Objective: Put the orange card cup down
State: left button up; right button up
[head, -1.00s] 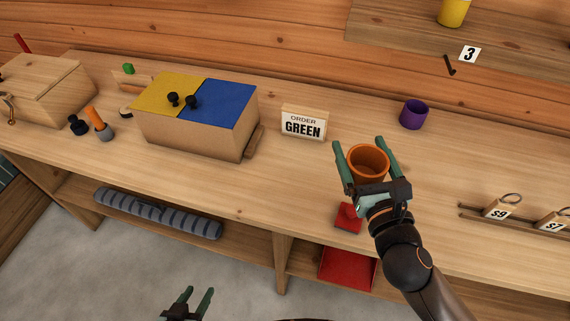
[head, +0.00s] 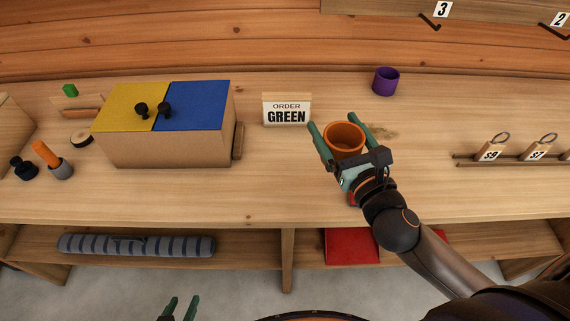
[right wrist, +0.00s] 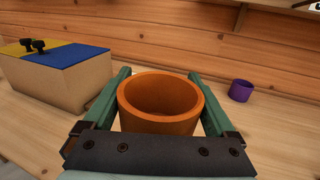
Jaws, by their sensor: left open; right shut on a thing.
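The orange card cup (head: 344,139) is upright between the fingers of my right gripper (head: 339,130). The gripper is shut on it, one green finger on each side. In the right wrist view the cup (right wrist: 160,103) shows its open rim and looks empty. Its base is hidden by the gripper, so I cannot tell whether it touches the bench (head: 270,195). My left gripper (head: 180,303) is open and empty at the bottom edge of the head view, below the bench front.
A box with yellow and blue lids (head: 165,145) stands left of an "ORDER GREEN" sign (head: 286,110). A purple cup (head: 385,81) stands behind, to the right. Tags on a rack (head: 500,160) are at right. Bench between cup and rack is clear.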

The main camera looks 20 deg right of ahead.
jog(key=shift+w+f, duration=0.4)
jog(key=w+a+f+b, duration=0.1)
jog(key=w+a+f, duration=0.1)
jog(key=w+f, duration=0.1)
jog(key=w+a+f+b, duration=0.1)
jog(key=w+a+f, duration=0.1)
jog(key=w+f, duration=0.1)
jog(key=w+a+f+b, duration=0.1)
jog(key=w+a+f, duration=0.1)
jog(key=w, duration=0.3)
jog(key=shift+a+f, duration=0.15)
jog(key=shift+f, duration=0.3)
jog(key=shift+w+a+f, duration=0.1)
jog(key=shift+w+f, duration=0.05)
notch_tip(320, 180, down, 4)
jog(key=shift+w+r+b, duration=0.15)
jog(key=shift+r+b, duration=0.1)
jog(key=shift+b, duration=0.9)
jog(key=shift+r, duration=0.1)
jog(key=shift+f, duration=0.25)
jog(key=o, duration=1)
jog(key=shift+c, duration=0.2)
